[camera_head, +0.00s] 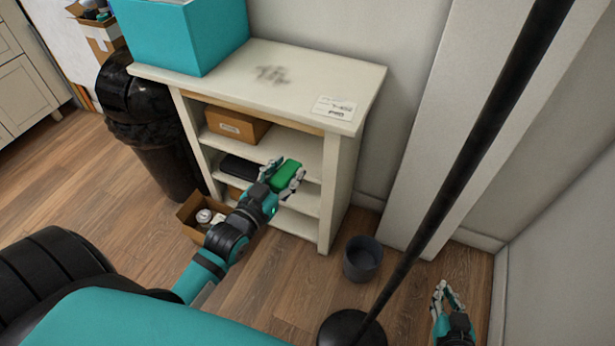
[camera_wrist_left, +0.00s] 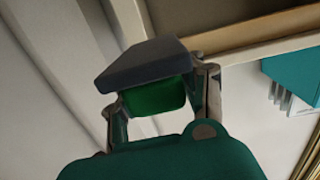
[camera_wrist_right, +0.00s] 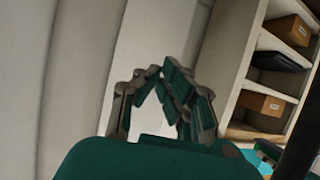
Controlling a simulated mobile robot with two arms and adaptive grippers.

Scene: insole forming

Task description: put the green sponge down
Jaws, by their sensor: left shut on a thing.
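The green sponge (camera_head: 286,176) is held in my left gripper (camera_head: 283,178), in front of the white shelf unit's open shelves. In the left wrist view the sponge (camera_wrist_left: 155,98) sits between the two fingers, with a dark grey layer (camera_wrist_left: 145,62) on its far side. I see no support under it. My right gripper (camera_head: 446,299) is empty, low at the right over the floor. In the right wrist view its fingertips (camera_wrist_right: 160,72) come together.
The white shelf unit (camera_head: 342,180) has a mostly bare top (camera_head: 300,75) carrying a teal box (camera_head: 205,35). Its shelves hold a cardboard box (camera_head: 236,124) and a black item (camera_head: 240,166). A grey bin (camera_head: 361,258), black pole (camera_head: 440,190), open carton (camera_head: 190,213) and black trash bin (camera_head: 150,120) stand around it.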

